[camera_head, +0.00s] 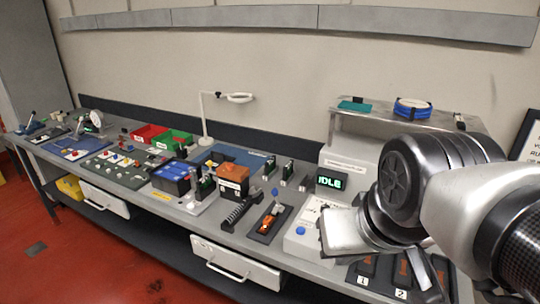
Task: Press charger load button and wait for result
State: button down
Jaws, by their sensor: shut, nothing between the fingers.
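The charger unit (345,160) is a pale box at the right of the bench, with small lettering too blurred to read surely. Its dark display (330,183) shows IDLE in green. A round blue button (300,230) sits on a white box in front of it, left of my gripper. Another blue knob (275,192) stands further left. I cannot tell which is the load button. My gripper (345,232) hangs over the bench front at the right, shut and empty. It appears beside the blue button; contact cannot be judged. My arm hides part of the charger's right side.
Numbered dark slots (364,268) lie below my arm. An orange-topped battery (233,180), blue battery (172,178) and black tray with an orange item (270,222) stand left. A raised shelf (375,118) holds a blue-white coil (412,108). Red floor lies open in front.

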aim_at(299, 231)
jog(key=i+j+z, duration=0.1)
jog(key=j, duration=0.25)
jog(key=i+j+z, duration=0.15)
jog(key=j, duration=0.2)
jog(key=i+j+z, duration=0.1)
jog(key=j, duration=0.25)
jog(key=i+j+z, duration=0.1)
jog(key=j, duration=0.25)
